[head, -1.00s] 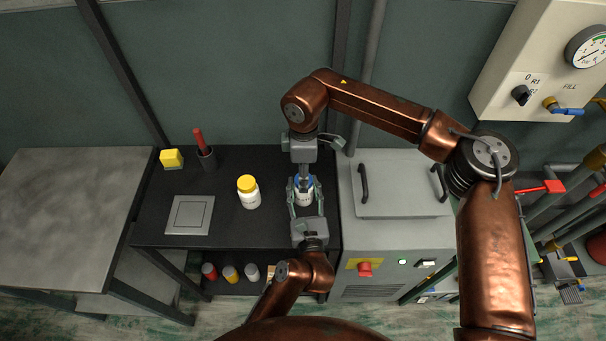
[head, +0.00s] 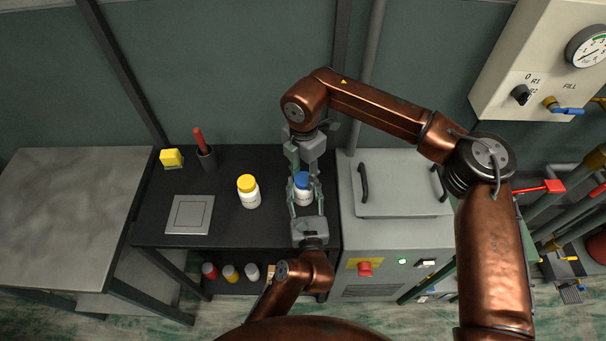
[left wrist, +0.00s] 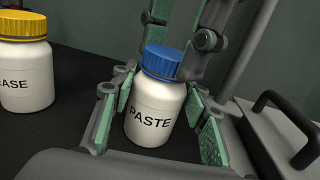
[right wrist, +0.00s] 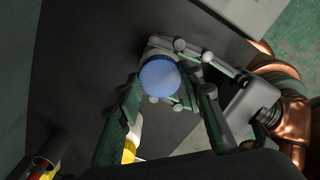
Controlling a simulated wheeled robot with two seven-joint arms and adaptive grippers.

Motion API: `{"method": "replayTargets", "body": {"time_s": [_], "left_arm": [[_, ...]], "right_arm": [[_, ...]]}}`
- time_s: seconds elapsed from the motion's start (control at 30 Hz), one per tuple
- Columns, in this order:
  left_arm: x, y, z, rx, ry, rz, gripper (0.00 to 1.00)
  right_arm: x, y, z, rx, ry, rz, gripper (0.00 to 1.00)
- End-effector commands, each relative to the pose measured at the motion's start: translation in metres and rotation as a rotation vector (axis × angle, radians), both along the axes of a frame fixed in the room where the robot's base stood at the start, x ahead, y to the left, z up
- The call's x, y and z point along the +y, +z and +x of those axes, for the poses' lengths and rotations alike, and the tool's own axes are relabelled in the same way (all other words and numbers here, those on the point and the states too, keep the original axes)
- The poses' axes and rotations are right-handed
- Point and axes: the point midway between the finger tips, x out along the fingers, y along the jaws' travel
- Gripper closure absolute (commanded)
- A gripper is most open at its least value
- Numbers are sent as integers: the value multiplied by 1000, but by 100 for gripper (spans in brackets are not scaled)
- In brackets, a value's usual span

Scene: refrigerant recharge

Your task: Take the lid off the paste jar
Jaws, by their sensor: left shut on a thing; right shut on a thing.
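The paste jar, a white bottle (left wrist: 152,112) marked PASTE, stands upright on the black bench with its blue lid (left wrist: 163,62) on top. The lid also shows in the head view (head: 302,179) and from above in the right wrist view (right wrist: 160,77). My left gripper (head: 305,200) reaches from the front and is shut on the jar's body, one finger on each side. My right gripper (head: 303,170) comes down from above with its fingers at the lid, shut on it. Its fingers partly hide the lid's far edge in the left wrist view.
A white bottle with a yellow lid (head: 248,191) stands left of the jar. Further left are a grey square plate (head: 190,214), a dark cup with a red-handled tool (head: 206,156) and a yellow block (head: 171,158). A grey cabinet (head: 385,225) adjoins on the right.

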Motion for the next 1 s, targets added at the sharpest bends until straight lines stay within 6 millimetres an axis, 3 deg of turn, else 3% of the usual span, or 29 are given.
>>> {"method": "replayTargets", "body": {"time_s": [1.0], "left_arm": [[-1, -1, 0, 1, -1, 0, 100]], "right_arm": [[0, 2, 1, -5, 2019, 0, 94]]}}
